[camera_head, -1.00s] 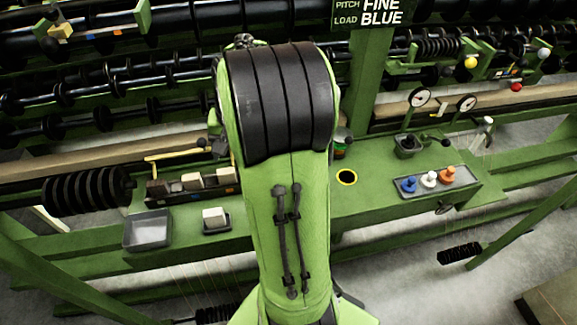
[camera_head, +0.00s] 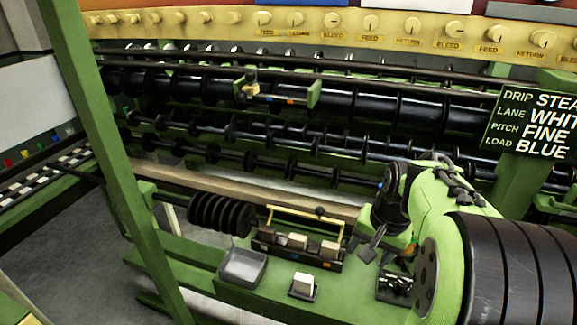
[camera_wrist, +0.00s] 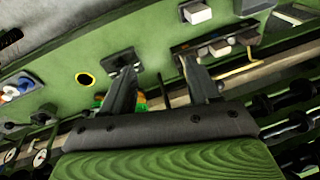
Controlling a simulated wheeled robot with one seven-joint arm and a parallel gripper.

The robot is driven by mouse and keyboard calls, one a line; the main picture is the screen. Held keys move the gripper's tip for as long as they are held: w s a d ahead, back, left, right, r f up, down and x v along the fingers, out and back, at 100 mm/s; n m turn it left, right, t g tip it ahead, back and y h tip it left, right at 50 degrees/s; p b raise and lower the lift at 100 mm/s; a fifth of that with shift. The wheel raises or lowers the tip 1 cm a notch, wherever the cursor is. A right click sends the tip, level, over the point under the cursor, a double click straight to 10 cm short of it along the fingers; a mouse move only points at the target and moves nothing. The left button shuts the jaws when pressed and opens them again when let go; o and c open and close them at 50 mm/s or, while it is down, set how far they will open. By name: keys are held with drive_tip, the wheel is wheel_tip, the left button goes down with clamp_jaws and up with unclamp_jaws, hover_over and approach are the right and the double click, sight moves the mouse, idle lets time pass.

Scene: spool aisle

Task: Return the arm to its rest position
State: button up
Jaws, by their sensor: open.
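My green arm (camera_head: 455,215) with black bands fills the lower right of the head view. My gripper (camera_head: 374,240) is folded near it, above the green shelf, with the fingers partly hidden. In the wrist view my gripper (camera_wrist: 158,78) shows two dark fingers spread apart with nothing between them. The green shelf (camera_wrist: 145,30) lies beyond the fingertips; I cannot tell the gap exactly.
The shelf holds a grey bin (camera_head: 243,265), a white block (camera_head: 303,281), a yellow-handled rack of blocks (camera_head: 300,245) and a dark tray (camera_head: 394,287). Black spools (camera_head: 222,214) and rollers (camera_head: 280,165) lie behind. A green post (camera_head: 105,160) stands at left.

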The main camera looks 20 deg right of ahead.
drive_tip(key=s+a+r+n+t, duration=0.3)
drive_tip(key=s+a+n, duration=0.6)
drive_tip(key=a, duration=0.7)
drive_tip(key=s+r, duration=0.1)
drive_tip(key=s, duration=0.2)
drive_tip(key=shift+s, duration=0.2)
drive_tip(key=shift+a, duration=0.1)
